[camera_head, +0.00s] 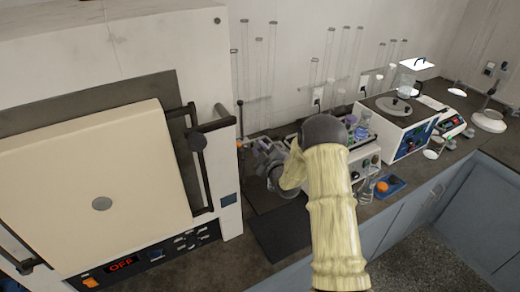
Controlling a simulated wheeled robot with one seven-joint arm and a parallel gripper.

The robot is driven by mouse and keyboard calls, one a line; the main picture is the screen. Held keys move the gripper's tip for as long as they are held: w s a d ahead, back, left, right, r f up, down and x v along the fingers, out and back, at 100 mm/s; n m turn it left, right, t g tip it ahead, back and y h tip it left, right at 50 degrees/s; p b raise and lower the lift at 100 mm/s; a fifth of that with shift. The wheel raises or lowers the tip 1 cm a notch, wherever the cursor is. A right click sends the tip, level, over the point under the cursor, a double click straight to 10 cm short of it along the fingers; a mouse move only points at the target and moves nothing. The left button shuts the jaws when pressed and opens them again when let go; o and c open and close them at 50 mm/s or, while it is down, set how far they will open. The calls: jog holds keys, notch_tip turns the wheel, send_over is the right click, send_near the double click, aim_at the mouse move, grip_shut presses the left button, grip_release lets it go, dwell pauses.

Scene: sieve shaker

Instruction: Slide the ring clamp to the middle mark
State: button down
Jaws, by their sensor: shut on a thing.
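My gripper (262,152) is at the dark bench, just right of the large oven. It points left, towards a thin dark upright rod (240,115). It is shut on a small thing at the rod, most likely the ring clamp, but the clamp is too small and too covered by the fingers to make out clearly. A small orange part (239,144) shows low by the rod. I cannot make out the middle mark or other marks on the rod. My yellow-sleeved arm covers part of the bench.
The large oven (102,203), its display reading OFF, stands close on the left, with door handles jutting out. A dark mat (281,233) lies below my gripper. Glass tubes (268,65) hang behind.

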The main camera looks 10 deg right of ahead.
notch_tip(320, 180, down, 4)
jog(key=b, duration=0.3)
jog(key=shift+r+b, duration=0.1)
jog(key=shift+b, duration=0.2)
jog(key=c, duration=1.2)
grip_release()
jog(key=shift+w, duration=0.1)
jog(key=b+v, duration=0.4)
jog(key=v, duration=1.3)
jog(key=shift+s, duration=0.25)
jog(key=shift+w, duration=0.1)
